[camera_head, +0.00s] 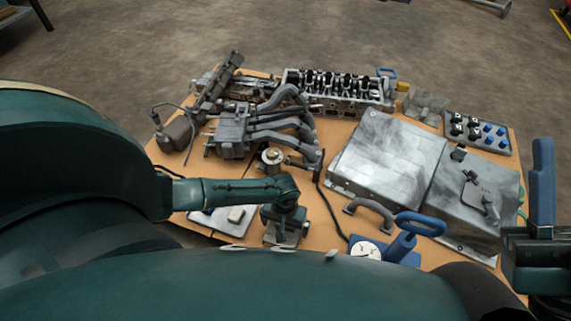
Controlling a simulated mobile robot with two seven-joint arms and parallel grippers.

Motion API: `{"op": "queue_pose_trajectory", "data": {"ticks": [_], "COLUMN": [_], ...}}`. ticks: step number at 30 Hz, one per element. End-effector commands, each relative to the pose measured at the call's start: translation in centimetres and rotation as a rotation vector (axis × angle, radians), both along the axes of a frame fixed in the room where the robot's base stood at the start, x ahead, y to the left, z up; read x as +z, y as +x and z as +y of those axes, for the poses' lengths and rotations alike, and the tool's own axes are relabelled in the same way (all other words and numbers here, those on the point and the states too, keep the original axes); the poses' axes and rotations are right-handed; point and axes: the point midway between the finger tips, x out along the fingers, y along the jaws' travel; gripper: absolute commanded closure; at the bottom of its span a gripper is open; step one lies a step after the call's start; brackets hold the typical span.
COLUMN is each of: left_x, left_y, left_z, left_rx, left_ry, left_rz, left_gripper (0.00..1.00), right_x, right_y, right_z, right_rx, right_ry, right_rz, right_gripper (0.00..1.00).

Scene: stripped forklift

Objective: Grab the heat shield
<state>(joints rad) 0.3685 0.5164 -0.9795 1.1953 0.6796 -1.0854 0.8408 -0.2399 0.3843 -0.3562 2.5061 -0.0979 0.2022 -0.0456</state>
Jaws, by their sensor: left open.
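A small, bent grey sheet-metal piece (428,107) lies at the back right of the table, beside the cylinder head; it may be the heat shield, but I cannot tell for sure. My left gripper (285,238) is open, low over the front left of the table, and points down. It is well apart from the bent piece, which lies farther back and to the right. I see nothing between its jaws.
The wooden table (318,233) is crowded. An intake manifold (270,130) and cylinder head (335,92) stand at the back. Large grey metal boxes (388,155) fill the right. A blue-handled pump (405,240) and grey handle (372,210) are near the front. A tray of knobs (478,133) lies right.

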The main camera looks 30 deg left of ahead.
Motion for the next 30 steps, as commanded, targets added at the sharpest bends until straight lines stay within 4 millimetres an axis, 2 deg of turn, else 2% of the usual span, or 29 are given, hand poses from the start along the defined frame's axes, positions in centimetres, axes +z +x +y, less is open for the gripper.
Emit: {"op": "queue_pose_trajectory", "data": {"ticks": [7,21,30], "left_x": [0.0,0.0,0.34], "left_y": [0.02,0.01,0.05], "left_z": [-0.03,-0.02,-0.03], "left_rx": [0.0,0.0,0.0], "left_ry": [0.0,0.0,-0.001], "left_rz": [0.0,0.0,-0.001], "left_gripper": [0.01,0.39,0.4], "right_x": [0.16,0.15,0.37], "right_y": [-0.05,-0.04,-0.01], "right_z": [-0.01,-0.02,-0.02], "right_rx": [0.0,-0.001,0.0], "right_ry": [-0.001,-0.001,0.0], "right_rz": [-0.007,-0.006,-0.004], "right_gripper": [0.64,0.64,0.64]}}
